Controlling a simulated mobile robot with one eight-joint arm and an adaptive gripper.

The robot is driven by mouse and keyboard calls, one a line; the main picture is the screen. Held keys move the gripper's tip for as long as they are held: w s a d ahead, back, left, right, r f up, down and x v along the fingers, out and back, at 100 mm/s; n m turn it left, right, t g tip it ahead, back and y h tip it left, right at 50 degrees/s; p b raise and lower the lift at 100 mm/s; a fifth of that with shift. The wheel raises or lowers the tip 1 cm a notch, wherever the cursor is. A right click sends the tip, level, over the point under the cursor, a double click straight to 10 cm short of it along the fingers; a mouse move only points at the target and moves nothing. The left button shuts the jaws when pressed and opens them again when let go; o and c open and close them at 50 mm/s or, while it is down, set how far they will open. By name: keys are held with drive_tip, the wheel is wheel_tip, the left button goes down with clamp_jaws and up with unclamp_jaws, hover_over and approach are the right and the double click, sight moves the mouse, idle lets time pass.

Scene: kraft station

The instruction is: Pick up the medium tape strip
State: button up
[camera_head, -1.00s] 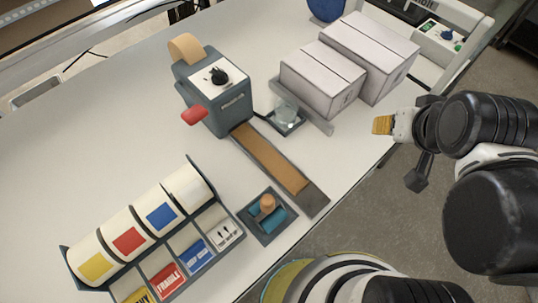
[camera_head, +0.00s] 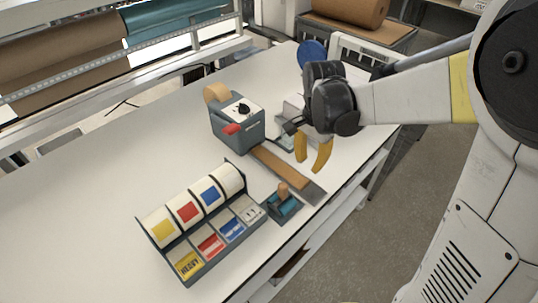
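A brown tape strip (camera_head: 278,165) lies flat on the grey outfeed plate (camera_head: 314,193) of the tape dispenser (camera_head: 236,122). It is the only strip I see, and I cannot judge its length class. My gripper (camera_head: 311,162) hangs above and to the right of the strip in the picture. Its two yellow fingers point down, stand apart and hold nothing. I see no contact with the strip; the exact height is hard to tell.
A label dispenser (camera_head: 200,222) with coloured rolls stands at the front of the white table (camera_head: 90,190). A stamp with a wooden handle (camera_head: 283,192) sits near the outfeed's end. White boxes (camera_head: 293,106) are mostly hidden behind my gripper.

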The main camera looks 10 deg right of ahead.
drive_tip(key=b, duration=0.1)
hover_over(306, 186)
wheel_tip(306, 186, down, 4)
drive_tip(key=shift+w+f, duration=0.15)
drive_tip(key=shift+f, duration=0.05)
wheel_tip(306, 186, down, 5)
drive_tip(key=shift+f+b, duration=0.2)
drive_tip(key=shift+b, duration=0.8)
drive_tip(key=shift+s, duration=0.2)
clamp_jaws()
